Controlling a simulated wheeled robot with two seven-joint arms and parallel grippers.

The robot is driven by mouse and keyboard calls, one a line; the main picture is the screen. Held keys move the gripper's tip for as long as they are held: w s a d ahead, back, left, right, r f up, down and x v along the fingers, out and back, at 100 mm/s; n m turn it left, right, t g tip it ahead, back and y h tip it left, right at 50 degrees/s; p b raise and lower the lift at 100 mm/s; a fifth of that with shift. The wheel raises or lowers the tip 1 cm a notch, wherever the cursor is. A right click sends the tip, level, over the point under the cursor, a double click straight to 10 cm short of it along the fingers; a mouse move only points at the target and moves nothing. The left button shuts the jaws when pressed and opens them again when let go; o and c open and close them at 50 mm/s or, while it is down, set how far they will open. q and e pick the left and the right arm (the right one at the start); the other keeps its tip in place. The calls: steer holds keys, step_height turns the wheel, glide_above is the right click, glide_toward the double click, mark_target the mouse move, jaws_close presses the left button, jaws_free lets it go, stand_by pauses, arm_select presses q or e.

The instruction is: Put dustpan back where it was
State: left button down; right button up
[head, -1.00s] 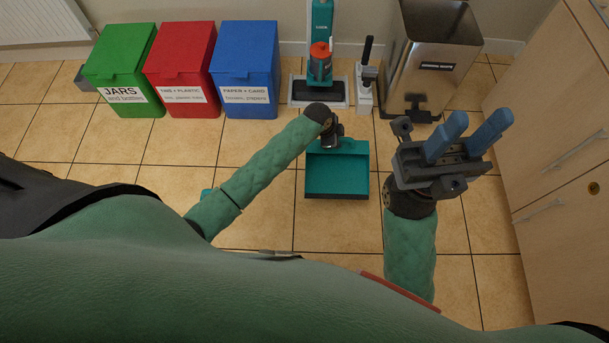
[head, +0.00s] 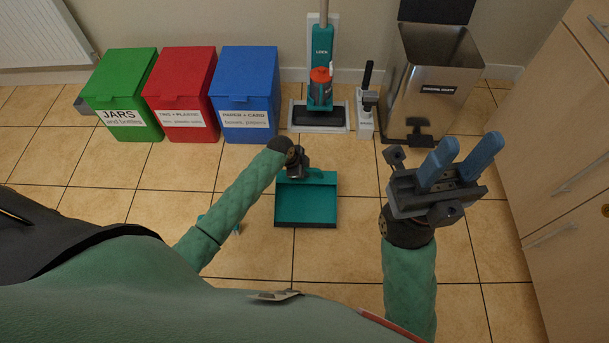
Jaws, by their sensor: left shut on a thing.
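The teal dustpan (head: 306,205) with a dark front edge is in the middle of the head view, above or on the tiled floor; I cannot tell its exact height. My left gripper (head: 299,170) is shut on the dustpan at its back edge, and its fingers are mostly hidden by the wrist. My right gripper (head: 458,163), with two blue fingers, is apart from the dustpan on the right. Its fingers are spread with a gap between them and nothing in it.
Green (head: 125,90), red (head: 180,90) and blue (head: 248,90) bins stand along the wall. A teal floor cleaner (head: 321,75), a white stand with a dark-handled tool (head: 365,110) and an open steel bin (head: 430,95) are to their right. Wooden cabinets (head: 565,150) border the right.

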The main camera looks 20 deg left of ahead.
arm_select(q)
step_height(320, 180, down, 3)
steer(key=shift+f+b, duration=0.1)
steer(key=shift+b, duration=0.4)
steer(key=c, duration=1.3)
jaws_free()
steer(key=shift+c, duration=0.2)
